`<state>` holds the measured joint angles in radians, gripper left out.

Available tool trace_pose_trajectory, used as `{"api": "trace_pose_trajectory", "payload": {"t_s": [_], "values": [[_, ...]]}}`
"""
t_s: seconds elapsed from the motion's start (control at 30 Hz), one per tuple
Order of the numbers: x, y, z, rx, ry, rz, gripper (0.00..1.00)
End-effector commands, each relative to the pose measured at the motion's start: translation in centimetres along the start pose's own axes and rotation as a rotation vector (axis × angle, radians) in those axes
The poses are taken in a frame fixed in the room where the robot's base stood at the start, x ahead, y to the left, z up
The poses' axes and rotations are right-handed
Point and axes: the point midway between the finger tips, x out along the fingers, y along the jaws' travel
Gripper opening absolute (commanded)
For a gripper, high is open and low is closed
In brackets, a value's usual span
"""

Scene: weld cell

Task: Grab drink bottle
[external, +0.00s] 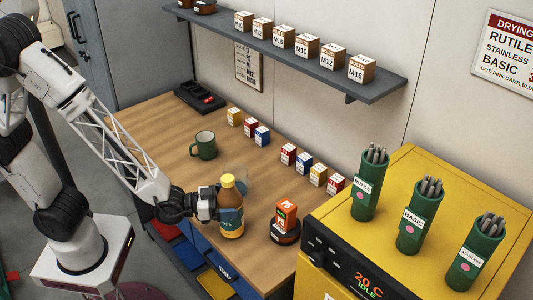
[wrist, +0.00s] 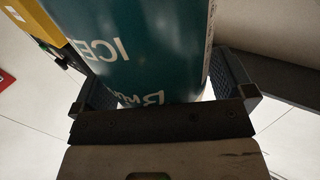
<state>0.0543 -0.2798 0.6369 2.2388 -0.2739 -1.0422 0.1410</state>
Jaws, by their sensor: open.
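The drink bottle (external: 231,212) stands upright on the wooden bench near its front edge in the external view. It has a yellow cap, a brown neck and a teal label. My gripper (external: 217,205) is at the bottle's left side, level with the label. In the wrist view the teal label (wrist: 135,45) with white letters fills the upper middle. The open fingers of my gripper (wrist: 165,90) stand on either side of the bottle, with the bottle between them. The far part of the bottle is out of the wrist view.
A green mug (external: 204,146) stands behind to the left. An orange box (external: 286,215) on a dark round base is right of the bottle. Small coloured boxes (external: 288,154) line the back. A yellow cabinet (external: 400,180) with green rod holders (external: 368,190) stands at right.

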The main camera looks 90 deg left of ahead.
Motion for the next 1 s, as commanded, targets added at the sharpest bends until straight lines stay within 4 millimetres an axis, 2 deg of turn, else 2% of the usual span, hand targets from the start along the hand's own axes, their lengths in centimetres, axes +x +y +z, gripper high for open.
{"api": "trace_pose_trajectory", "payload": {"t_s": [0.6, 0.9, 1.0], "values": [[0.1, 0.0, 0.01, 0.0, 0.0, 0.0, 0.98], [0.1, 0.01, 0.02, 0.0, 0.0, 0.0, 0.53], [0.12, 0.01, -0.05, 0.0, 0.001, 0.0, 0.41]]}}
